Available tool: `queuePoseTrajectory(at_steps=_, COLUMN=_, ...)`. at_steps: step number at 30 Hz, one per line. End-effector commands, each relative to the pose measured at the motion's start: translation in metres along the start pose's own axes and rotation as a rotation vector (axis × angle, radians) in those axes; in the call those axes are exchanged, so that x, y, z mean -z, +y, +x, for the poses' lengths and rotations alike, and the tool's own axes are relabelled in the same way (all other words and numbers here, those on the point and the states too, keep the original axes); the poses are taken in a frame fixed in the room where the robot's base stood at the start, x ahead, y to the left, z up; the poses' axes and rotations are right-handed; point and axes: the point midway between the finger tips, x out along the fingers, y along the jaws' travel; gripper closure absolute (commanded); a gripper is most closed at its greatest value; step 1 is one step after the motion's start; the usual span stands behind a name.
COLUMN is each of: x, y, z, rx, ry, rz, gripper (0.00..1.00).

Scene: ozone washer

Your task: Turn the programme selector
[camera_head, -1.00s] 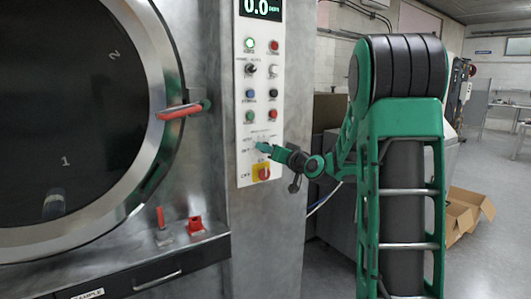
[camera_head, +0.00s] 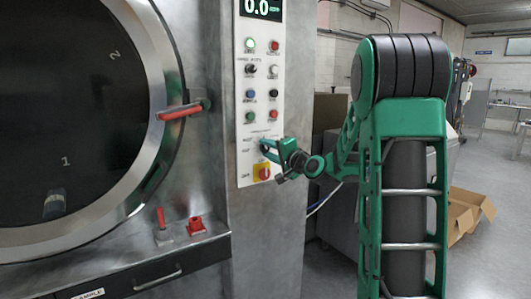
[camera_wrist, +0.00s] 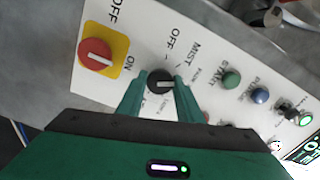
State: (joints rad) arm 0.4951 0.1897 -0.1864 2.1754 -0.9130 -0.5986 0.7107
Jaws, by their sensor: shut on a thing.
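The programme selector is a round black knob with a pale pointer line, on the white control panel. In the wrist view the programme selector (camera_wrist: 160,82) sits between the two green fingertips of my gripper (camera_wrist: 161,92). My gripper is shut on it. Printed words such as OFF and MIST stand around the knob. In the head view my gripper (camera_head: 268,146) reaches the panel (camera_head: 246,168) from the right, and its fingers hide the knob there.
A red rotary switch on a yellow plate (camera_head: 263,173) is just below my gripper. Several buttons, including a green one (camera_wrist: 231,79) and a blue one (camera_wrist: 261,96), are close by. A red door handle (camera_head: 181,111) sticks out left of the panel.

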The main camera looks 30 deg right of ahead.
Motion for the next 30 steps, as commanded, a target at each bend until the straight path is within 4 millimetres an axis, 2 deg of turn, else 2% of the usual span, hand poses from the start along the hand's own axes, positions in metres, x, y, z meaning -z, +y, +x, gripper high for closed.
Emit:
queuePoseTrajectory(at_steps=9, x=0.0039, y=0.0034, z=-0.0013, rx=-0.006, ry=0.008, rz=0.098, gripper=0.90)
queuePoseTrajectory(at_steps=24, x=0.0040, y=0.0042, z=-0.0014, rx=-0.008, ry=0.009, rz=0.113, gripper=0.90)
queuePoseTrajectory(at_steps=25, x=0.0040, y=0.0042, z=-0.0014, rx=-0.008, ry=0.008, rz=0.113, gripper=0.60)
queuePoseTrajectory(at_steps=26, x=0.0038, y=0.0042, z=-0.0014, rx=-0.008, ry=0.008, rz=0.113, gripper=0.53)
queuePoseTrajectory(at_steps=27, x=0.0035, y=0.0038, z=-0.0012, rx=-0.007, ry=0.007, rz=0.113, gripper=0.49)
queuePoseTrajectory(at_steps=30, x=0.0025, y=0.0028, z=-0.0009, rx=-0.005, ry=0.005, rz=0.113, gripper=0.49)
